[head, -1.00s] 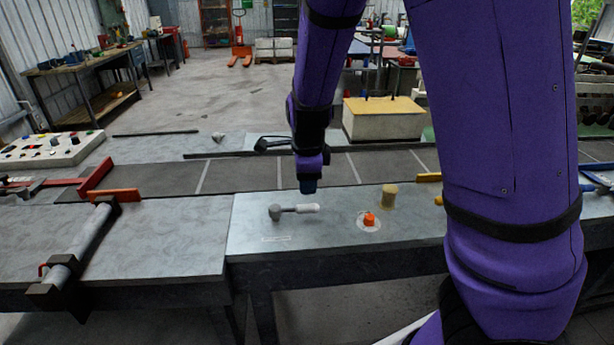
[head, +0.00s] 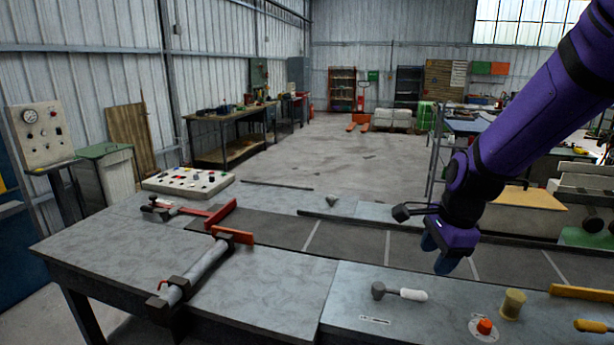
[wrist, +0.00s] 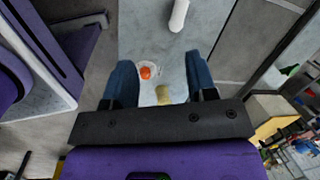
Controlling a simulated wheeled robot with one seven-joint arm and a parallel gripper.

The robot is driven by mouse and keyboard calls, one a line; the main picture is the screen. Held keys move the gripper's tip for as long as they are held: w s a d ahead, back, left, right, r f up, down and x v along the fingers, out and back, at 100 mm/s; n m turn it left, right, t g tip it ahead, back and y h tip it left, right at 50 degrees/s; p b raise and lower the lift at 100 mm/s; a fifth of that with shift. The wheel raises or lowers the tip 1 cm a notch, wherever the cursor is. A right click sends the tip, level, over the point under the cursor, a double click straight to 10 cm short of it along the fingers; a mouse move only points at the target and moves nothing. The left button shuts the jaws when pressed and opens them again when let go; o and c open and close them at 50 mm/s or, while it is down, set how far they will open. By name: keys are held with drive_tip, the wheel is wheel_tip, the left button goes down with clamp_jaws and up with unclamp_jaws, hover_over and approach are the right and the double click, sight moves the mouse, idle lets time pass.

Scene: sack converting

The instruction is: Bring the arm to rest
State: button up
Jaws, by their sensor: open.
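My gripper (head: 441,262) hangs over the dark belt strip behind the bench top, with its blue fingers pointing down. In the wrist view my gripper (wrist: 158,82) has its two blue fingers apart, with nothing held between them. My purple arm comes in from the upper right of the head view. Below the fingers in the wrist view are an orange knob on a white disc (wrist: 146,72) and a tan cylinder (wrist: 163,95), both apart from the gripper. A white-handled tool (wrist: 179,15) lies farther up in that view.
On the bench (head: 280,280) lie the grey-headed tool (head: 402,292), the orange knob (head: 485,326) and the tan cylinder (head: 512,303). A red and orange guide with a grey roller (head: 195,275) stands at left. A button panel (head: 188,182) is behind it.

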drive_tip(key=s+d+r+n+t, duration=0.1)
drive_tip(key=s+d+r+n, duration=0.1)
drive_tip(key=s+r+n, duration=0.6)
drive_tip(key=s+d+r+n+t+h, duration=0.1)
drive_tip(key=s+d+r+n+t, duration=0.1)
drive_tip(key=s+r+n, duration=0.5)
drive_tip(key=shift+s+r+n, duration=0.35)
drive_tip(key=shift+s+n, duration=0.65)
drive_tip(key=shift+s, duration=1.55)
